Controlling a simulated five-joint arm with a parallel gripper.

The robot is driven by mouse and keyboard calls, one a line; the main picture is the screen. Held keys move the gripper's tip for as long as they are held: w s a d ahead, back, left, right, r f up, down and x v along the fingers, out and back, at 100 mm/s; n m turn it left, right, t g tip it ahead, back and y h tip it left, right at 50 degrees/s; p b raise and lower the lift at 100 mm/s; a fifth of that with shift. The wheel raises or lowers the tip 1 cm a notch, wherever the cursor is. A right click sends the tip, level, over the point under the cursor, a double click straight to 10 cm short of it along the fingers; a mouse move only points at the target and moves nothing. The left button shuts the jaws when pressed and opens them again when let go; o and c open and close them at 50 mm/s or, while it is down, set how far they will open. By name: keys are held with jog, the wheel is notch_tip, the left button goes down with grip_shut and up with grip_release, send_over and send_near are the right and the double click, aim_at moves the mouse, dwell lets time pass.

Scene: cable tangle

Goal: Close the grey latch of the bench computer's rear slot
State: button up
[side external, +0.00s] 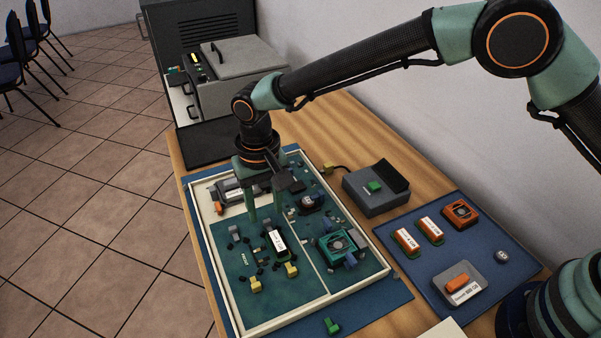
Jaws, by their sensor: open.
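The bench computer is an open cream-framed tray (236,313) with dark green boards inside. My gripper (265,211) points down over the tray's middle, with its two green fingers apart and nothing seen between them. A dark module with a white label (279,241) stands on the board just below the fingers. A small grey piece (234,230) stands on the board left of the fingers. I cannot tell whether it is the rear slot's latch, or whether that latch is open. The fingers and wrist hide part of the board behind them.
A teal-framed fan (338,245) and yellow connectors (291,269) rise from the boards. A grey box with a green button (374,187) stands right of the tray. A blue mat (420,268) holds orange modules. A green piece (332,326) lies in front.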

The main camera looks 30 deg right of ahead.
jog(key=shift+r, duration=2.1)
jog(key=shift+w+d+r, duration=0.1)
jog(key=shift+d+r, duration=0.1)
jog(key=shift+r, duration=0.05)
jog(key=s+d+r+t+y, duration=0.1)
jog(key=d+r+t, duration=0.1)
jog(key=d+r, duration=1.3)
jog(key=s+d+t, duration=0.1)
jog(key=s+d, duration=0.5)
jog(key=d, duration=0.2)
jog(key=s+d+t+h, duration=0.1)
jog(key=s+d+t, duration=0.1)
jog(key=s+d, duration=0.4)
jog(key=d, duration=0.3)
jog(key=shift+t, duration=0.3)
